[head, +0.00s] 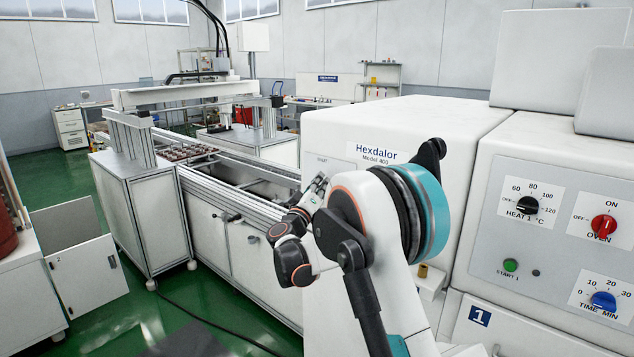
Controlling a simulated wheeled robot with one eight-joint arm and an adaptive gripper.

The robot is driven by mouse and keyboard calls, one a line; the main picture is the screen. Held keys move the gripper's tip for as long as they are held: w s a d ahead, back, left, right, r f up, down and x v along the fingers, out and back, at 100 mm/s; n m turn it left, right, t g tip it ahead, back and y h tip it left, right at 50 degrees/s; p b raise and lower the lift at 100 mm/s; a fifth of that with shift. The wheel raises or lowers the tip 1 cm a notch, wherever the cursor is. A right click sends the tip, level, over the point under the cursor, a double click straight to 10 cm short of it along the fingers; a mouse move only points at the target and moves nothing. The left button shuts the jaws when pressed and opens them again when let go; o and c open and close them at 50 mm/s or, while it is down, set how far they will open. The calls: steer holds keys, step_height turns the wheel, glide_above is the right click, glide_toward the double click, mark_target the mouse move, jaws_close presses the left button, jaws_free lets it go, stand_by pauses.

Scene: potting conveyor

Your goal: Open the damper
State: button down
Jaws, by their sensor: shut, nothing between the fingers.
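My gripper (319,182) is in front of the white Hexdalor Model 400 housing (410,125), near its left front edge. Its fingers are shut and empty. A small label (322,160) shows on the housing just above the fingertips; its text is too small to read surely. I cannot make out a damper handle; my arm and gripper cover much of this face. Whether the fingers touch the housing I cannot tell.
The oven panel at right has a black heat knob (527,205), a red oven knob (603,226), a blue time knob (603,300) and a green start button (510,265). The conveyor (235,187) runs along the left. Green floor (180,310) is open at lower left, crossed by a cable.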

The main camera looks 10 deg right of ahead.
steer(key=shift+s+d+f+m+b, duration=0.35)
steer(key=shift+s+d+f, duration=0.2)
steer(key=shift+s+f, duration=0.3)
steer(key=shift+f, duration=0.1)
step_height(320, 180, up, 4)
steer(key=w+a+p, duration=0.1)
steer(key=a+p, duration=0.1)
steer(key=f+p+v, duration=0.1)
steer(key=p+v, duration=0.1)
steer(key=v, duration=0.7)
steer(key=shift+w+a+f, duration=0.2)
steer(key=shift+a, duration=0.1)
